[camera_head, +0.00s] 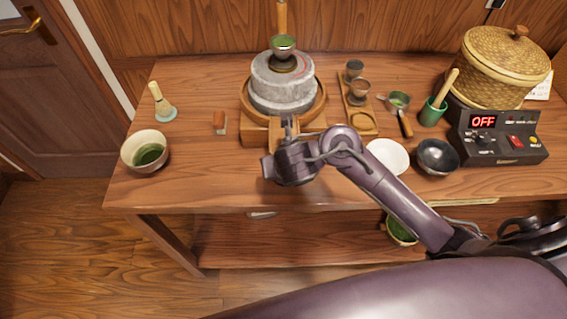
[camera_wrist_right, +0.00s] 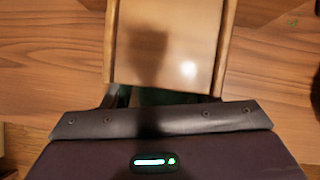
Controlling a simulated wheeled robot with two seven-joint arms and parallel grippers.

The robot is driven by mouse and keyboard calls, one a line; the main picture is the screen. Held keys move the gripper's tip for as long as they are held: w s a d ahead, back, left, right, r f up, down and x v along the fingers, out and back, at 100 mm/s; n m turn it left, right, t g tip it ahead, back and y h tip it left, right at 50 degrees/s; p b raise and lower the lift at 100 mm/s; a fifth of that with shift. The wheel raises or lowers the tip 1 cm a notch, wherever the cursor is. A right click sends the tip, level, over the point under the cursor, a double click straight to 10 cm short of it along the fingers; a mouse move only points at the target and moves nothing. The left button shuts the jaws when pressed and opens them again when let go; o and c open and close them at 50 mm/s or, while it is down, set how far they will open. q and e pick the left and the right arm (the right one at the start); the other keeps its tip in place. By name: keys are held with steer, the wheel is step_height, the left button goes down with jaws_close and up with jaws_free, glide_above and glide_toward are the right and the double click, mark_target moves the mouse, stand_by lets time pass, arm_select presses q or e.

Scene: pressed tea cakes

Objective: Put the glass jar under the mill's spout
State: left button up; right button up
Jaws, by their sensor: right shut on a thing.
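The mill (camera_head: 282,90) has a grey stone in a round wooden tray on a wooden base and stands at the back of the table. A small bowl of green powder sits on top. My right gripper (camera_head: 287,125) is in front of the base and hides its middle and the spout. In the right wrist view, the gripper (camera_wrist_right: 162,97) is shut on a dark greenish thing, mostly hidden by the palm; it appears to be the glass jar (camera_wrist_right: 160,96). A pale wooden piece (camera_wrist_right: 168,45) lies just beyond it. My left gripper is out of view.
At right are a white dish (camera_head: 388,156), a black bowl (camera_head: 437,157) and a control box (camera_head: 497,137) reading OFF.

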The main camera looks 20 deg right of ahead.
steer(key=o, duration=1)
steer(key=shift+f, duration=0.1)
steer(key=shift+r, duration=0.3)
steer(key=p+v, duration=0.8)
steer(key=v, duration=0.3)
steer(key=shift+s+r, duration=0.3)
